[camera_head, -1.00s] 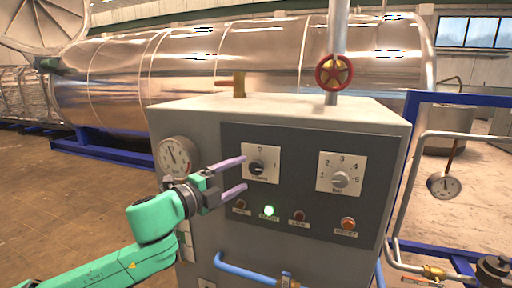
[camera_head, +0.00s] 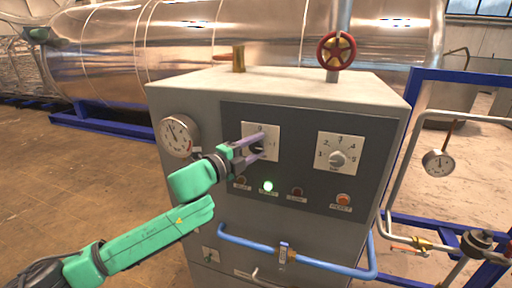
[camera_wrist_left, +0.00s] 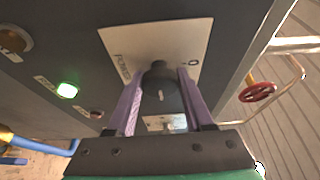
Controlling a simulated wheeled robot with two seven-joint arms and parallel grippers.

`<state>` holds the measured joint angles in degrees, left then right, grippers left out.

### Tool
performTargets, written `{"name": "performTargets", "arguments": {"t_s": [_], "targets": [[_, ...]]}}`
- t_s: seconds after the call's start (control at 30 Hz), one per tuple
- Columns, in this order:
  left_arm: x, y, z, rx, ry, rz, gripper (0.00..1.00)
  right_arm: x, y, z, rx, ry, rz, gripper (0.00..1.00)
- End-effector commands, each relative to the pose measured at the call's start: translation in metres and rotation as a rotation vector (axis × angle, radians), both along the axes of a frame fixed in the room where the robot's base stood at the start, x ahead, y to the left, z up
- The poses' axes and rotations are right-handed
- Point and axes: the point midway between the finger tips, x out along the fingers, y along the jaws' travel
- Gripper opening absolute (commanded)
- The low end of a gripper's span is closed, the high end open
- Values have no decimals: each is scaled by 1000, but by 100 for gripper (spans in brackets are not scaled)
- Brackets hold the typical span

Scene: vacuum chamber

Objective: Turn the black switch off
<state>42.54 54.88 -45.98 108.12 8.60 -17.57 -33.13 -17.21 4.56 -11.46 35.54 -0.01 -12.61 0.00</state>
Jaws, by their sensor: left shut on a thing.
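The black switch (camera_wrist_left: 160,88) is a round knob on a pale square plate (camera_wrist_left: 190,45), with lettering beside it in the left wrist view. In the head view the plate (camera_head: 272,132) sits on the dark panel, and the switch is mostly hidden by my fingers. My left gripper (camera_head: 260,147) is at the switch with its two purple fingers either side of it. In the left wrist view my left gripper (camera_wrist_left: 160,95) is shut on the knob. My right gripper is not in view.
A grey dial (camera_head: 337,158) on a second plate is to the right. A lit green lamp (camera_head: 267,186) and an orange button (camera_head: 343,199) lie below. A gauge (camera_head: 178,136) is left of the panel. A blue pipe (camera_head: 325,265) crosses the lower front.

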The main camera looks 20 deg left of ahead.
Motion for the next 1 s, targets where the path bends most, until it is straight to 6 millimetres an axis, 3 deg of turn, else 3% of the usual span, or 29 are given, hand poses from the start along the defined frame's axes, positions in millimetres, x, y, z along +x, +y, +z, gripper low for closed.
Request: {"name": "performTargets", "arguments": {"t_s": [0.37,1.0], "targets": [[0,0,-5,-128,8,1,0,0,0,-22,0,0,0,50],[0,0,-6,-703,45,-2,0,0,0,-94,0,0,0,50]]}}
